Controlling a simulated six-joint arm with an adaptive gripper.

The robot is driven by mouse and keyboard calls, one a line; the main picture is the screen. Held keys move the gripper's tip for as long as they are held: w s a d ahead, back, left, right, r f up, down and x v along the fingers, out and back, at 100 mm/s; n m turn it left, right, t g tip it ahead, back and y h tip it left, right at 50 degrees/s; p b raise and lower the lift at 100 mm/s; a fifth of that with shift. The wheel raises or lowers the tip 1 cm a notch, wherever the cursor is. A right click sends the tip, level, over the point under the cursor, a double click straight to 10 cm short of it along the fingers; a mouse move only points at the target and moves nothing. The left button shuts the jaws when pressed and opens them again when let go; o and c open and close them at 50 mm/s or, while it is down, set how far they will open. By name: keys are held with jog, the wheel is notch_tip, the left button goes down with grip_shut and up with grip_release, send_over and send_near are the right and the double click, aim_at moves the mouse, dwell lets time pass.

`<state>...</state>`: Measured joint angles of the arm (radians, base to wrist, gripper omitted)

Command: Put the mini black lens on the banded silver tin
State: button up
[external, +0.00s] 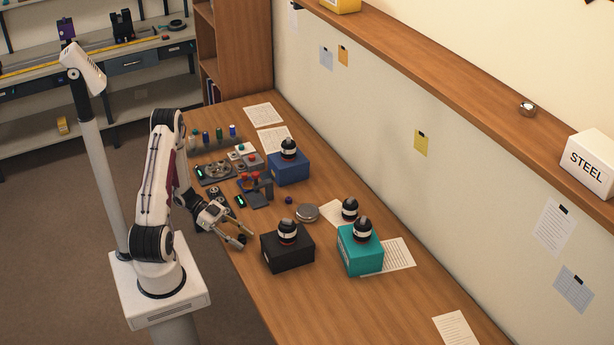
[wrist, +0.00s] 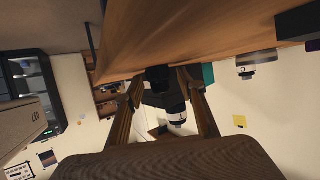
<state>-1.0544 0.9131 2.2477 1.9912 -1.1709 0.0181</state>
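Several similar black lenses with white bands are in the external view: one on the blue box (external: 288,149), one on the black box (external: 287,232), one on the teal box (external: 362,230) and one standing behind the teal box (external: 349,209). I cannot tell which one is the mini lens. A flat round silver tin (external: 307,212) lies on the table between the black box and the papers, with nothing on it.
The black box (external: 289,254), teal box (external: 360,256) and blue box (external: 289,172) stand on the wooden table (external: 300,305). Small devices and coloured bottles (external: 219,133) crowd the far left. A tiny dark purple item (external: 288,200) lies near the tin. The near table is mostly clear.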

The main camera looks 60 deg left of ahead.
aim_at(241, 236)
dwell(0.5)
grip_shut()
jog(key=shift+r, duration=0.1)
jog(key=shift+d+r, duration=0.1)
jog(key=shift+r, duration=4.75)
